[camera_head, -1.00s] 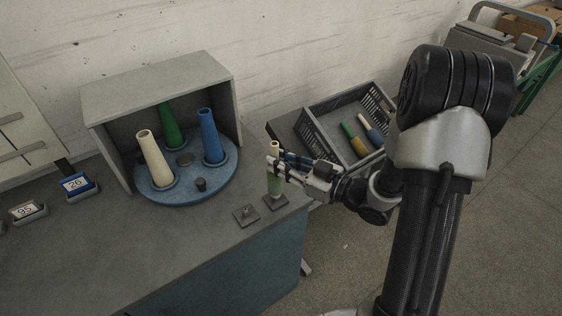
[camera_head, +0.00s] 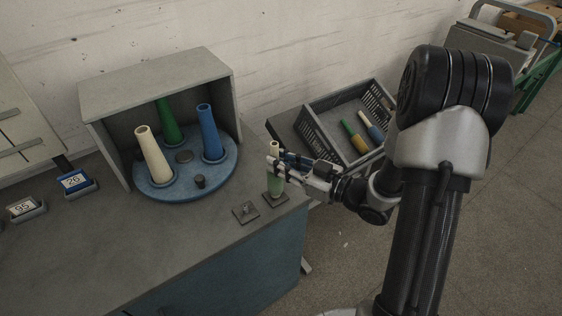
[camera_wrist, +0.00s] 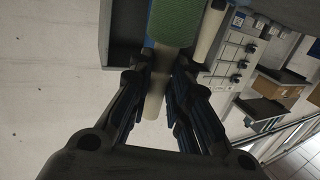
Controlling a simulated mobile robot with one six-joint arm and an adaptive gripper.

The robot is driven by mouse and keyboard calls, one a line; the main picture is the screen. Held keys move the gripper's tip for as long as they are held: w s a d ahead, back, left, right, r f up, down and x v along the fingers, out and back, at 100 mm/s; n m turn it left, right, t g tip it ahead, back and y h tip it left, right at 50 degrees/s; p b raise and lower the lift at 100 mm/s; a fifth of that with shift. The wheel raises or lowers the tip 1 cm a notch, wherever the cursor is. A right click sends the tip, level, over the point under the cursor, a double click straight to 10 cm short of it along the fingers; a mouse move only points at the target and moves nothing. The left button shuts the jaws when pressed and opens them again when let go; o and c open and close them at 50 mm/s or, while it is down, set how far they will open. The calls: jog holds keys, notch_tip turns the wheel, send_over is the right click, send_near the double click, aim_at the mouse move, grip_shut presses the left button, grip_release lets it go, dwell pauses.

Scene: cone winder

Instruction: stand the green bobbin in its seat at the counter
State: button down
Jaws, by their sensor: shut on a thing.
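The green bobbin (camera_head: 275,186), green yarn on a pale tube, is upright at the counter's front right corner. My gripper (camera_head: 274,170) is shut on its pale upper tube, above the green. Its lower end is at a small square seat plate (camera_head: 276,202); I cannot tell whether it is fully down on it. A second, empty square seat (camera_head: 245,212) with a short peg lies to the left. In the wrist view the green bobbin (camera_wrist: 175,20) is at the top, its pale tube running between the fingers.
A blue round stand (camera_head: 200,188) holds cream, green and blue cones under a grey hood (camera_head: 160,85). A grey crate (camera_head: 318,140) behind my gripper holds green-yellow and blue-white bobbins. Number displays (camera_head: 75,181) stand at left. The counter's front middle is clear.

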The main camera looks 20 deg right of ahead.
jog(key=shift+f, duration=0.25)
jog(key=c, duration=1.4)
grip_release()
jog(key=v, duration=1.2)
jog(key=shift+w, duration=0.1)
